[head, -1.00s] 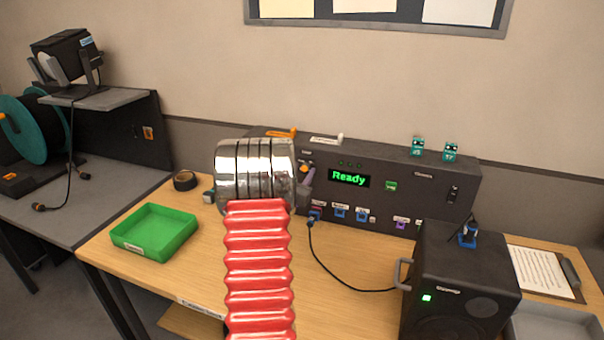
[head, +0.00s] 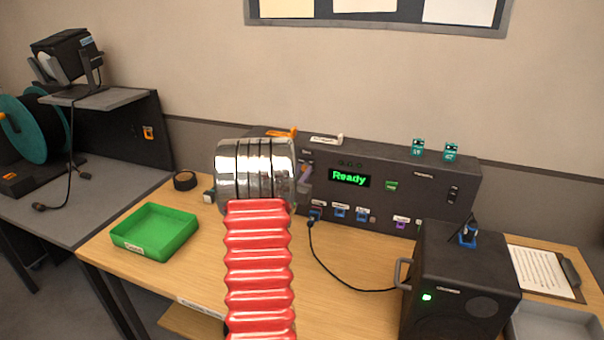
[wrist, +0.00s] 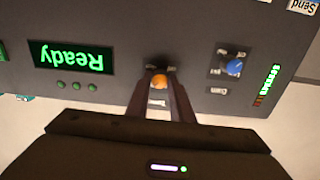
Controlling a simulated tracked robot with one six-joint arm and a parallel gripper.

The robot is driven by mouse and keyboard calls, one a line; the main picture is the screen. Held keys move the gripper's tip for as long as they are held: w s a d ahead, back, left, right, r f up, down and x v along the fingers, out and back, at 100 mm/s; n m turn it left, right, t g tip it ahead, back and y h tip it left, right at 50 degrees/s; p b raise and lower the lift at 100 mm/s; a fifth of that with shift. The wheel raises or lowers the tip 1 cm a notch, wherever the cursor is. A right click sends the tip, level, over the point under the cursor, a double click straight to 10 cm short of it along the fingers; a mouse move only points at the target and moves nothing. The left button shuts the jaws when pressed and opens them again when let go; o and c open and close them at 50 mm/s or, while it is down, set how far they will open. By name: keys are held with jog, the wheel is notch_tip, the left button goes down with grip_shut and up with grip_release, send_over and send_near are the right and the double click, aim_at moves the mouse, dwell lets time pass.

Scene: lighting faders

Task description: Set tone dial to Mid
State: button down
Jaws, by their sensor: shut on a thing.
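A dark control panel (head: 430,195) stands at the back of the wooden table, with a green "Ready" display (head: 349,178) that shows upside down in the wrist view (wrist: 68,58). My gripper (wrist: 160,82) is at the panel face, shut on an orange-tipped knob (wrist: 159,81) between its fingers. The small label by this knob is too blurred to read, so I cannot tell its setting. A blue knob (wrist: 234,67) with small labels around it sits apart, to the right in the wrist view. In the head view my silver wrist and red arm hide the panel's left part.
A green tray (head: 155,232) is at the table's left. A black speaker box (head: 460,285) stands at the front right, with a cable running to the panel. A tape roll (head: 185,180) lies behind the tray. Two teal blocks (head: 434,148) sit on the panel top.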

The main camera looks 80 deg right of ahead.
dwell(0.3)
jog(key=c, duration=1.6)
grip_release()
jog(key=shift+o, duration=0.2)
jog(key=w+a, duration=0.1)
jog(key=a, duration=1.2)
jog(key=shift+w+a, duration=0.2)
jog(key=shift+a, duration=0.2)
jog(key=shift+f, duration=0.1)
